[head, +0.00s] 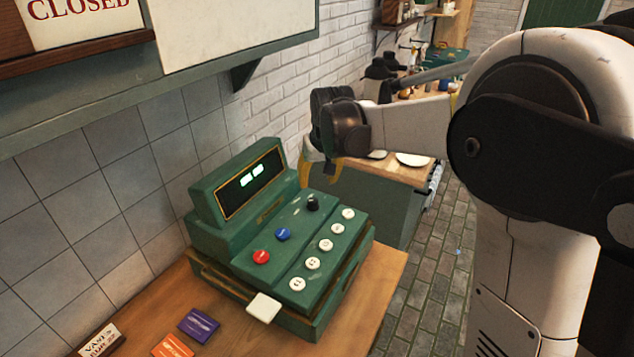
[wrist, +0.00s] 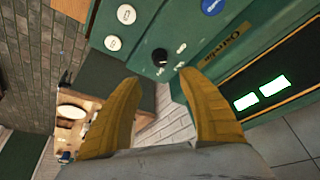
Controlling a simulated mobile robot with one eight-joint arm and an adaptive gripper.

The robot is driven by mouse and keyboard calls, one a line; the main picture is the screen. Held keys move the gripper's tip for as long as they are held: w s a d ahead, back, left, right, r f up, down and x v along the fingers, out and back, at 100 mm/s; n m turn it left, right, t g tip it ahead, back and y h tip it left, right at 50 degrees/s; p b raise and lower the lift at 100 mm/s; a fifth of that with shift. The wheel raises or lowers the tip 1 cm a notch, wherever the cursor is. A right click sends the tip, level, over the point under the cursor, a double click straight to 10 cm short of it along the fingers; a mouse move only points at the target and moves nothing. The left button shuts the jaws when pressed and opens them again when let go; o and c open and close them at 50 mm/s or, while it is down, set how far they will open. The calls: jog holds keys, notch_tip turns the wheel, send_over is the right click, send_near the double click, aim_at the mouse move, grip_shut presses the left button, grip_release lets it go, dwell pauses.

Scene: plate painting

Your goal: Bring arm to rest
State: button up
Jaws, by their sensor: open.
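My gripper (head: 321,172) is at the end of my arm, just above and behind the far right end of the green cash register (head: 235,239). Its yellow fingers point down in the head view and are partly hidden by the wrist. In the wrist view my gripper (wrist: 155,95) shows two yellow fingers, spread apart with nothing between them. The register's black knob (wrist: 160,56) lies just beyond the fingertips there. I cannot tell whether the fingers touch the register.
The register stands on a wooden counter (head: 377,300) with purple (head: 199,324) and orange (head: 172,346) cards in front. A tiled wall is close on the left. A second worktop with plates (head: 412,159) stands behind. The brick floor (head: 437,285) beside the counter is clear.

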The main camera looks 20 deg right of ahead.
jog(key=s+t+b, duration=0.1)
jog(key=s+b, duration=0.5)
jog(key=s, duration=0.9)
jog(key=s+f+b, duration=0.2)
jog(key=s+f, duration=0.2)
jog(key=s, duration=0.3)
jog(key=s+f+t+b, duration=0.1)
jog(key=s+f+b, duration=0.1)
jog(key=s+f, duration=0.3)
jog(key=s, duration=0.3)
jog(key=shift+s+f+t+b, duration=0.15)
jog(key=shift+f+t+b, duration=0.1)
jog(key=shift+t+b, duration=0.1)
